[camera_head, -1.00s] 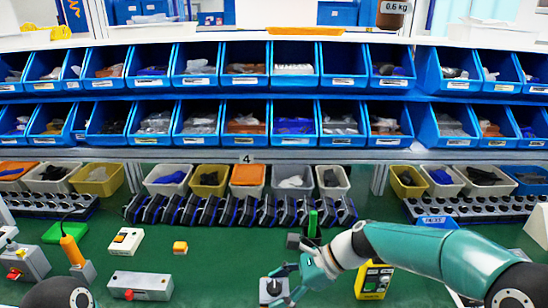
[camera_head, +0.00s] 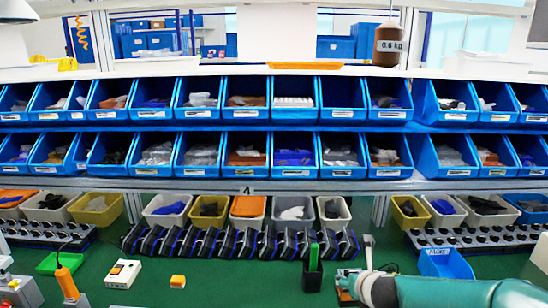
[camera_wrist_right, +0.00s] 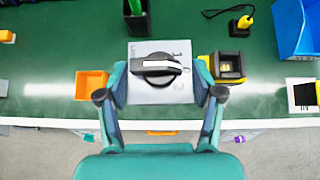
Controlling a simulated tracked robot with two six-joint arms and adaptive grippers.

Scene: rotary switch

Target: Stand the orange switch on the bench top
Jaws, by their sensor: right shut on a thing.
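My right gripper (camera_wrist_right: 161,97) is shut on a grey box-shaped rotary switch (camera_wrist_right: 150,52) with a black knob and a white bar across it. Number marks show on its pale face; I see no orange on it. In the head view the right gripper (camera_head: 347,280) is at the lower right, beside a black holder, and its arm largely hides the switch. Whether the switch touches the green bench top (camera_head: 225,285) is unclear. A small orange block (camera_head: 178,281) lies on the bench at left centre. An orange open square part (camera_wrist_right: 91,85) shows left of the switch in the wrist view. My left gripper is out of view.
A black holder with a green item (camera_head: 313,268) stands left of my right gripper. A yellow and black device (camera_wrist_right: 228,67) is right of the switch. A white switch box (camera_head: 123,273) and an orange-handled tool (camera_head: 68,283) are at left. A row of black units (camera_head: 240,243) lines the back.

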